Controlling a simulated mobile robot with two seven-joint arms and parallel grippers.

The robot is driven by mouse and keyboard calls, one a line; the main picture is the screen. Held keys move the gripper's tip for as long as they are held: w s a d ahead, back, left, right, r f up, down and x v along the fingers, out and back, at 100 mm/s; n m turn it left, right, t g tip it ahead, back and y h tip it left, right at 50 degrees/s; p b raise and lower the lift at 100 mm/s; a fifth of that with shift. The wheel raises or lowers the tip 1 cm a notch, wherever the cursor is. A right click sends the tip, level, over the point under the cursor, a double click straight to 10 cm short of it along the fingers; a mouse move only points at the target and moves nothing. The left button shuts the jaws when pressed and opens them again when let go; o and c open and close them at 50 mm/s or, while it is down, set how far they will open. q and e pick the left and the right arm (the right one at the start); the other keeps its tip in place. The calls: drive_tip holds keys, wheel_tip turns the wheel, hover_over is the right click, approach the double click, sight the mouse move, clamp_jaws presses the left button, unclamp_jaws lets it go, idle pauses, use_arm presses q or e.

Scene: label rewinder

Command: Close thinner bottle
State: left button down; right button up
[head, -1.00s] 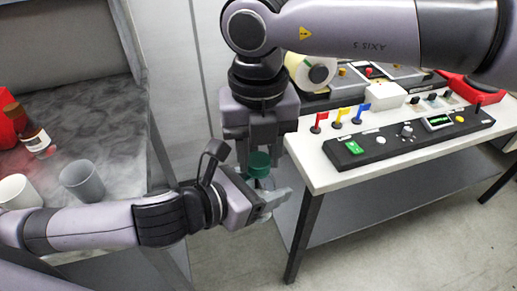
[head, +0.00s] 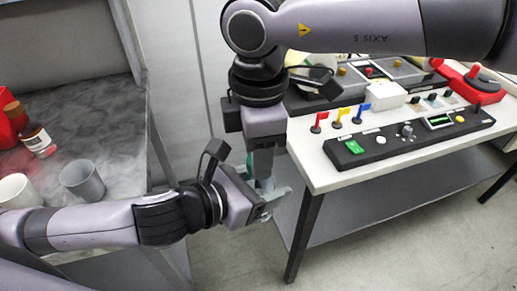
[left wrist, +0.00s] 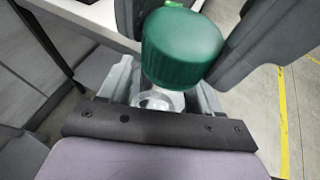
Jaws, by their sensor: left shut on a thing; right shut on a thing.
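The thinner bottle (left wrist: 158,101) is clear; in the left wrist view it stands between the fingers of my left gripper (left wrist: 160,95), which is shut on it. My left gripper also shows in the head view (head: 268,205). The green cap (left wrist: 182,48) sits at the top of the bottle; I cannot tell how tightly it sits. In the head view only a sliver of the cap (head: 249,165) shows. My right gripper (head: 263,180) points down from above and is shut on the cap, its fingers on both sides of it in the left wrist view.
A white table (head: 330,182) at right bears a control panel (head: 408,138) and small flags. The grippers are over the gap between them.

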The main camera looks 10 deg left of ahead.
drive_tip(key=o, duration=1.1)
drive_tip(key=shift+r, duration=0.1)
wheel_tip(320, 180, up, 12)
drive_tip(key=shift+f, duration=0.1)
